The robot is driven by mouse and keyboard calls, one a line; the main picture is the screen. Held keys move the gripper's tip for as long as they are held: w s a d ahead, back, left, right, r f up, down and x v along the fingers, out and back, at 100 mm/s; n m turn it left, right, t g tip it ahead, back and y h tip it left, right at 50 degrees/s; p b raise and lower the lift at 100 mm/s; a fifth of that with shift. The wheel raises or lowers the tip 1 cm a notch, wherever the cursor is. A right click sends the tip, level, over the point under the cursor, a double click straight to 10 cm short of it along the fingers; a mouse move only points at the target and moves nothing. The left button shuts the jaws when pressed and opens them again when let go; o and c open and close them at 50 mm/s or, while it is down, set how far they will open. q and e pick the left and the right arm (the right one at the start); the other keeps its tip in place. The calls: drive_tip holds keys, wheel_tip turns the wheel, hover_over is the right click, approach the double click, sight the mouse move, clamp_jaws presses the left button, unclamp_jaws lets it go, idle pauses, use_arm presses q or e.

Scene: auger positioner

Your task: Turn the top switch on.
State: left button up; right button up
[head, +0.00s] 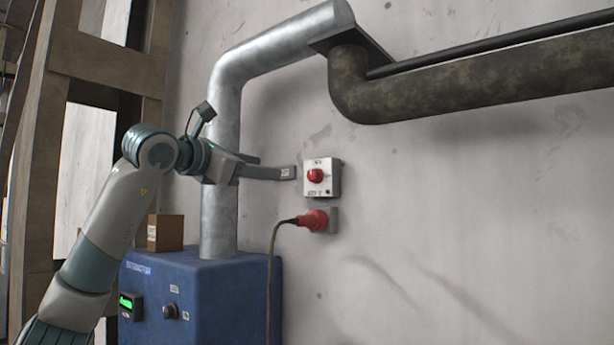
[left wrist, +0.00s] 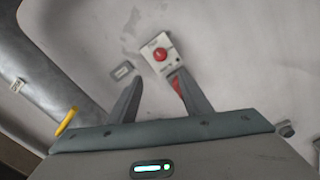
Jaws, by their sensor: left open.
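The upper wall switch is a grey-white plate (head: 333,180) with a round red knob (head: 316,175), right of centre in the head view. The left wrist view shows its plate (left wrist: 152,43) and red knob (left wrist: 160,55) beyond the fingertips. My left gripper (head: 274,167) is open and empty, just left of the switch in the head view. In the left wrist view, its two fingers (left wrist: 160,84) are spread below the knob. I see no clear contact with the switch. The knob's on or off marking is too small to read.
A red plug (head: 313,220) with a cable sits in a socket below the switch. A metal pipe (head: 228,105) rises near my gripper.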

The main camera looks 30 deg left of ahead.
sight(311, 175)
use_arm(q)
drive_tip(key=shift+w, duration=0.1)
drive_tip(key=w+p, duration=0.2)
drive_tip(key=w, duration=0.3)
drive_tip(key=w+p, duration=0.3)
drive_tip(key=w, duration=0.2)
drive_tip(key=w+p, duration=0.2)
drive_tip(key=w, duration=0.4)
drive_tip(key=shift+d+r, duration=0.1)
drive_tip(key=shift+d, duration=0.25)
drive_tip(key=shift+w+p, duration=0.45)
drive_tip(key=shift+w, duration=0.15)
drive_tip(key=c, duration=1.1)
